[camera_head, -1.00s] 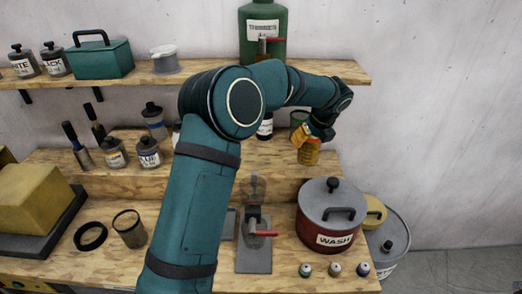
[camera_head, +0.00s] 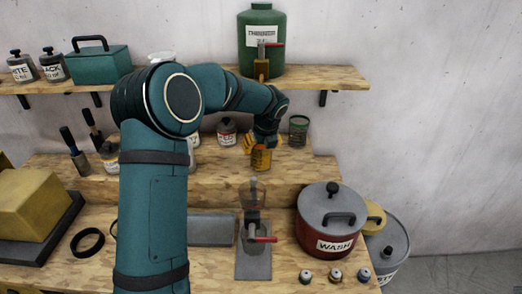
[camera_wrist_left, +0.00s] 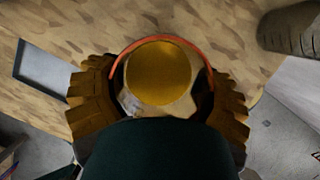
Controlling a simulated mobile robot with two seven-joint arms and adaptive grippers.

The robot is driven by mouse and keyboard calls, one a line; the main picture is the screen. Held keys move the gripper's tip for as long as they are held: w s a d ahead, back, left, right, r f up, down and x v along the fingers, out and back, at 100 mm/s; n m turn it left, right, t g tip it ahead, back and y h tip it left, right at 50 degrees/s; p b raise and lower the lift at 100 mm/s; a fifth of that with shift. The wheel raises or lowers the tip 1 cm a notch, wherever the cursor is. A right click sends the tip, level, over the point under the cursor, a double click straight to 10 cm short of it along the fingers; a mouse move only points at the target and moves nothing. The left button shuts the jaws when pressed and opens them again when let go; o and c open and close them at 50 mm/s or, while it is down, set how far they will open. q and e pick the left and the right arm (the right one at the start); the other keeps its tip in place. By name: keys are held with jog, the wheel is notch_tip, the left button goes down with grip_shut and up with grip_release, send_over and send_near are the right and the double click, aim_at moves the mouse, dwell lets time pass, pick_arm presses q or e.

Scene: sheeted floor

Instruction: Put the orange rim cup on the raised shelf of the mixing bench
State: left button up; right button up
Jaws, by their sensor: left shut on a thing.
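The orange rim cup (camera_head: 261,160) is held upright in my left gripper (camera_head: 260,146), at the raised shelf (camera_head: 220,176) of the mixing bench. I cannot tell whether its base touches the shelf. The left wrist view looks down into the cup (camera_wrist_left: 160,72), with its orange rim and amber contents. The fingers of my left gripper (camera_wrist_left: 160,98) are shut on it from both sides. My left arm hides part of the shelf and bench. My right gripper is not in view.
A cup with a green rim (camera_head: 298,130) stands right of my gripper, and a red-labelled jar (camera_head: 227,131) stands to its left. A dispenser with a red lever (camera_head: 254,235) and a red WASH pot (camera_head: 329,222) stand below. The upper shelf (camera_head: 330,75) holds a green thinner jug (camera_head: 262,40).

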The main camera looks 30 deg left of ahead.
pick_arm(q)
jog(key=shift+w+f, duration=0.15)
jog(key=shift+f, duration=0.65)
jog(key=o, duration=1.2)
jog(key=shift+o, duration=0.2)
jog(key=shift+r, duration=0.1)
jog(key=shift+d+r, duration=0.1)
jog(key=shift+r, duration=0.2)
jog(key=v, duration=0.3)
jog(key=s+d, duration=0.7)
jog(key=d, duration=0.2)
jog(key=shift+d+f+b, duration=0.25)
jog(key=shift+f+b, duration=0.05)
jog(key=shift+b, duration=0.1)
jog(key=shift+s, duration=0.1)
